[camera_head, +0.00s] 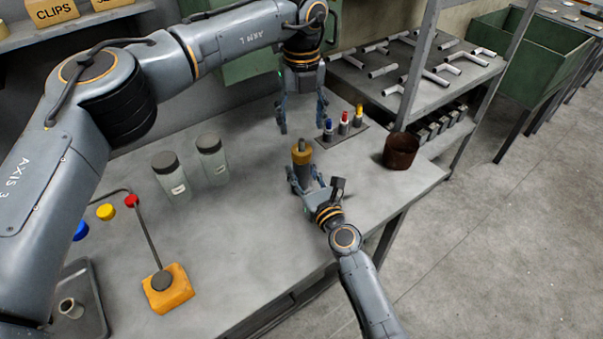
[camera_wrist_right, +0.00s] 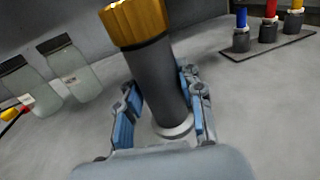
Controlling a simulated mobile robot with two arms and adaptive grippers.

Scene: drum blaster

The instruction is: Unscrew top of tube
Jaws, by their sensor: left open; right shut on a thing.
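The tube (camera_wrist_right: 160,85) is a dark grey cylinder with an orange-gold ribbed top (camera_wrist_right: 135,22) and a pale ring at its foot. In the head view its top (camera_head: 302,152) shows above my right gripper (camera_head: 306,182). My right gripper is shut around the tube's body, one finger on each side, also in the wrist view (camera_wrist_right: 160,110). The tube stands on the table and looks tilted in the wrist view. My left gripper (camera_head: 302,115) is open and empty, pointing down above and behind the tube, apart from its top.
Small blue, red and yellow-topped tubes (camera_head: 344,122) stand on a dark plate right of the left gripper. A brown cup (camera_head: 400,151) stands near the table's right edge. Two lidded jars (camera_head: 212,160) and an orange-based stand (camera_head: 168,288) are at left. The table's middle is clear.

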